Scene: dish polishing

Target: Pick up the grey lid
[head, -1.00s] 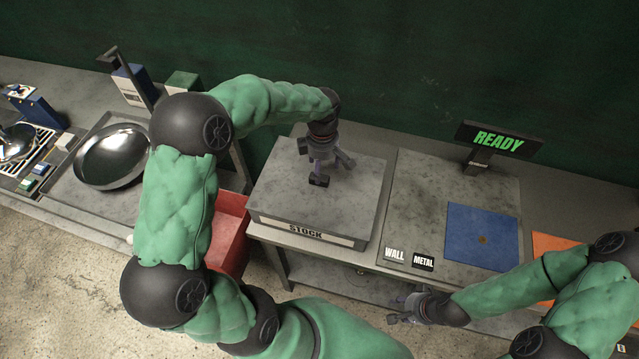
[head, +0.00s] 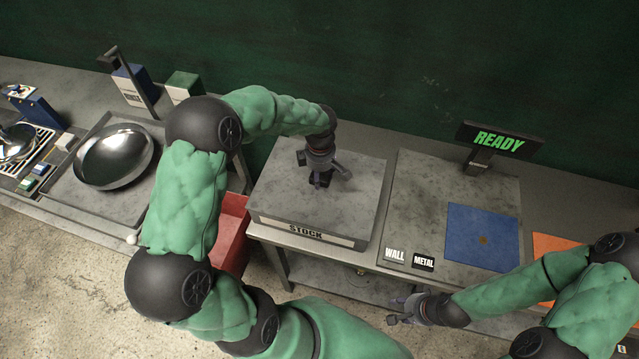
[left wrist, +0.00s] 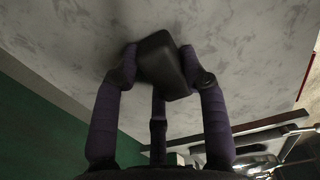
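The grey lid (head: 280,195) appears to be the flat, mottled grey top of the box marked STOCK; it also fills much of the left wrist view (left wrist: 240,40). A small dark block (left wrist: 163,62), seemingly its handle, stands on it. My left gripper (head: 319,182) is low over the lid from above. In the left wrist view, its purple fingers (left wrist: 162,75) straddle the block, open, with the right finger close against it; firm contact cannot be told. In the head view, the gripper mostly hides the block. My right gripper (head: 394,312) is open and empty, in front of the table.
Right of the STOCK box is a grey board with WALL and METAL labels (head: 410,257), a blue mat (head: 482,237) and a READY sign (head: 497,141). A red bin (head: 233,235) stands left. A metal bowl (head: 113,157) sits further left.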

